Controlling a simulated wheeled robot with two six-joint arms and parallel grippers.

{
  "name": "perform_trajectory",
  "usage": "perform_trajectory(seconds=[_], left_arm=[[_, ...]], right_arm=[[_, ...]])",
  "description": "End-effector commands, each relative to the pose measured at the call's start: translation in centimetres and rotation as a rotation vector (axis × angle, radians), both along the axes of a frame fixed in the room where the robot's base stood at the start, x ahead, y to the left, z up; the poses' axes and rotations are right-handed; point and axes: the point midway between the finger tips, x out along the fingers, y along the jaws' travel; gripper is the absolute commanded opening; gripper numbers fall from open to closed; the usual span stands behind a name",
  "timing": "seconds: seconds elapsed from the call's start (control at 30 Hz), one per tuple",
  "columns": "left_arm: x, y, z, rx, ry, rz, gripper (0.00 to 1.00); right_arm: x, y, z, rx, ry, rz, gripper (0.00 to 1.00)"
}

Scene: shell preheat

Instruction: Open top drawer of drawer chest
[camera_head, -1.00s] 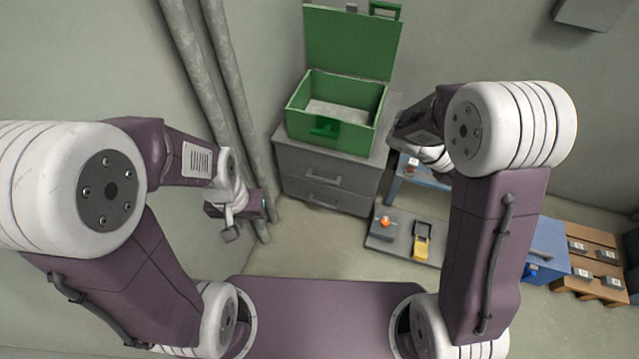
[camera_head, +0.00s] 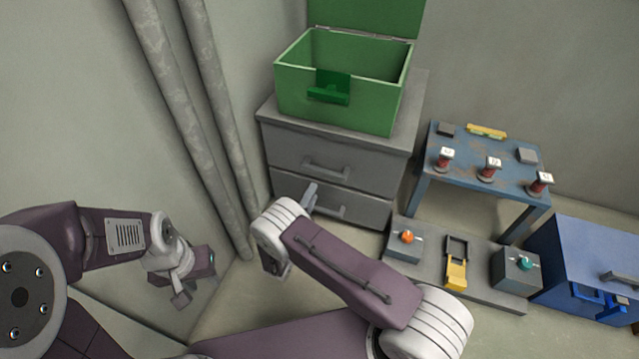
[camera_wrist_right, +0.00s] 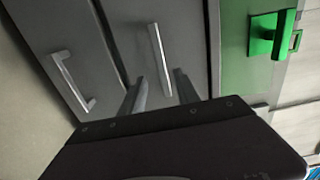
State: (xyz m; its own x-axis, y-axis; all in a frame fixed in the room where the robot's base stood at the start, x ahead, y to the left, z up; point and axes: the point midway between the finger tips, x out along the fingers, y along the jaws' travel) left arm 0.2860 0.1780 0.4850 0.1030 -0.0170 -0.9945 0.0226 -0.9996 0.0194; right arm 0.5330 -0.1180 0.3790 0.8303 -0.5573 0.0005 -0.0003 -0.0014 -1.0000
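The grey drawer chest (camera_head: 285,125) stands against the back wall with both drawers shut. The top drawer's bar handle (camera_head: 326,169) also shows in the right wrist view (camera_wrist_right: 160,46). The bottom drawer's handle (camera_head: 325,207) is partly behind my right gripper (camera_head: 311,196). In the right wrist view my right gripper (camera_wrist_right: 160,92) is open and empty; its fingers point at the top drawer front, with the top handle ahead between their lines and apart from them. My left gripper (camera_head: 190,292) hangs at the left, away from the chest; its finger gap is unclear.
A green box (camera_head: 300,95) with its lid up stands on the chest. Pipes (camera_head: 205,120) run along the left wall. At the right are a blue table (camera_head: 465,175), a grey panel (camera_head: 425,268) with switches, and a blue case (camera_head: 590,260).

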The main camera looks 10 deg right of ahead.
Motion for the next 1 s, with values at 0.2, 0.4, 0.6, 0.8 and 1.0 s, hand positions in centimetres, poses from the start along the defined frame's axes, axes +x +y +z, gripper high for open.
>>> perform_trajectory(seconds=[0.2,0.4,0.6,0.8,1.0], left_arm=[[0.0,0.0,-2.2,0.000,0.000,0.000,0.36],[0.0,0.0,-4.3,0.000,0.000,0.000,0.36],[0.0,0.0,-4.9,0.000,0.000,0.000,0.36],[0.0,0.0,-4.8,0.000,0.000,0.000,0.36],[0.0,0.0,-4.8,0.000,0.000,0.000,0.36]], right_arm=[[2.7,-2.0,-0.5,0.003,-0.002,-0.007,0.38],[5.9,-4.3,-0.4,0.002,-0.002,-0.006,0.38],[7.4,-5.1,0.0,0.001,0.000,-0.003,0.38],[7.5,-5.2,0.2,0.001,0.000,-0.003,0.38],[7.5,-5.1,0.2,0.001,0.000,-0.003,0.00]])
